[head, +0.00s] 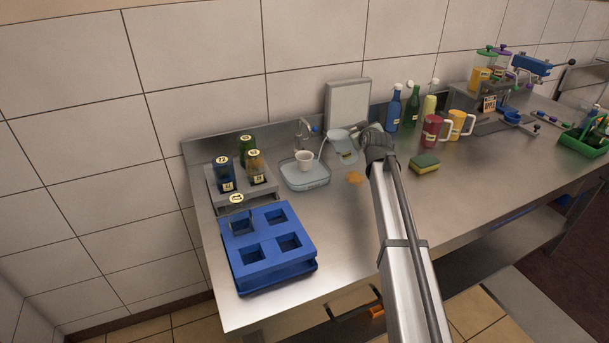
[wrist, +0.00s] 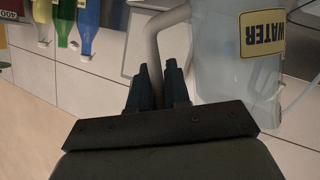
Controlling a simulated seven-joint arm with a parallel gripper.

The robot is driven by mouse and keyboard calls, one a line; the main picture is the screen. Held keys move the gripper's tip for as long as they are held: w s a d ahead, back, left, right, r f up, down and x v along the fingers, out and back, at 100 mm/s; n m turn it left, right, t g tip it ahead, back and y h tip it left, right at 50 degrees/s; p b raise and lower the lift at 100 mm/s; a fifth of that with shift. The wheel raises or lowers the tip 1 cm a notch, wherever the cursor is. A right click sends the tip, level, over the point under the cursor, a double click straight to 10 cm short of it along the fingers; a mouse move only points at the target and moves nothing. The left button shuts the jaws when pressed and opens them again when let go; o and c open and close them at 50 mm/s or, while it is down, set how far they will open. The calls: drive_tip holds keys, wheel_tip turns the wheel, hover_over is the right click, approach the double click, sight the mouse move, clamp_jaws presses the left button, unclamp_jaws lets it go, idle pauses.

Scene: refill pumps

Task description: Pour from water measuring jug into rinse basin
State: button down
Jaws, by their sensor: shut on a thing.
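The clear water measuring jug (head: 345,146) is just right of the rinse basin in the head view. In the wrist view the jug (wrist: 228,60) shows a yellow WATER label, upside down in the picture. My gripper (wrist: 160,85) is shut on the jug's grey handle (wrist: 172,30). In the head view my gripper (head: 368,137) is at the jug's right side and partly hides it. The pale rinse basin (head: 308,182) sits on the counter, with a white cup (head: 304,160) at it. A thin pale curve runs between jug and basin; I cannot tell whether it is water or a tube.
A tap (head: 303,129) stands behind the basin. Labelled jars (head: 255,165) and a blue crate (head: 270,262) are to the left. Bottles (head: 394,108), a red mug (head: 431,132) and a sponge (head: 425,164) are to the right.

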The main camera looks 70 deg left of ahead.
drive_tip(key=shift+f, duration=0.2)
drive_tip(key=shift+s+r+n+t, duration=0.1)
drive_tip(key=shift+r+n+t, duration=0.3)
drive_tip(key=shift+r+n, duration=0.35)
idle(0.4)
drive_tip(key=shift+s+a+f, duration=0.1)
drive_tip(key=shift+s+f, duration=0.05)
drive_tip(key=shift+f, duration=0.2)
drive_tip(key=shift+s+r+n+t, duration=0.15)
drive_tip(key=shift+r+n+t, duration=0.25)
drive_tip(key=shift+r+n, duration=0.2)
idle(0.4)
drive_tip(key=shift+f, duration=0.1)
